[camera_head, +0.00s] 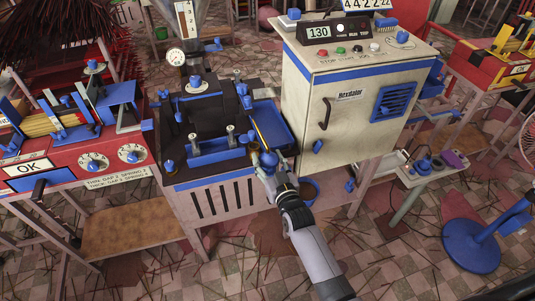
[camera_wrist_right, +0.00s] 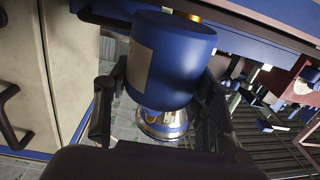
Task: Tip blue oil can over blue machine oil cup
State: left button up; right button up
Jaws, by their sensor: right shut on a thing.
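My right gripper (camera_head: 268,170) is shut on the blue oil can (camera_head: 269,158), in front of the machine's right front corner. In the right wrist view the can (camera_wrist_right: 172,62) is a blue cylinder with a cream label and a bit of brass at its top, between the two fingers (camera_wrist_right: 160,108). In the head view a thin brass spout (camera_head: 258,132) slants up and left above the can. Several small blue cup-like parts sit on the machine, one at its front left (camera_head: 170,165); I cannot tell which is the machine oil cup. My left gripper is out of view.
A blue tray (camera_head: 274,122) lies behind the can. A cream cabinet (camera_head: 330,105) stands close on the right. A red station (camera_head: 85,170) is at left. A blue ring-shaped thing (camera_head: 309,190) sits beside my right arm. A silver and blue part (camera_wrist_right: 162,124) shows below the can.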

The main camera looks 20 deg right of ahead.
aim_at(275, 169)
jog(key=shift+s+d+f+n+g+h+p, duration=0.15)
jog(key=shift+s+g+p, duration=0.6)
jog(key=shift+p, duration=1.1)
jog(key=shift+s+d+f+n+g+h+p, duration=0.1)
jog(key=shift+s+d+n+g+p, duration=0.25)
jog(key=shift+g+p, duration=1.05)
jog(key=shift+s+d+f+g+h+p, duration=0.15)
jog(key=shift+s+g+p, duration=0.35)
jog(key=shift+p, duration=1.8)
jog(key=shift+s+f+g+p, duration=0.25)
jog(key=shift+s+p, duration=0.1)
jog(key=shift+p, duration=0.3)
jog(key=shift+s+f+g+p, duration=0.15)
jog(key=shift+f+g+p, duration=0.15)
jog(key=shift+f, duration=0.05)
jog(key=shift+s+d+r+g+h+p, duration=0.1)
jog(key=shift+s+r+g+h+p, duration=0.2)
jog(key=shift+p, duration=0.75)
jog(key=shift+w+f, duration=0.1)
jog(key=shift+f, duration=0.1)
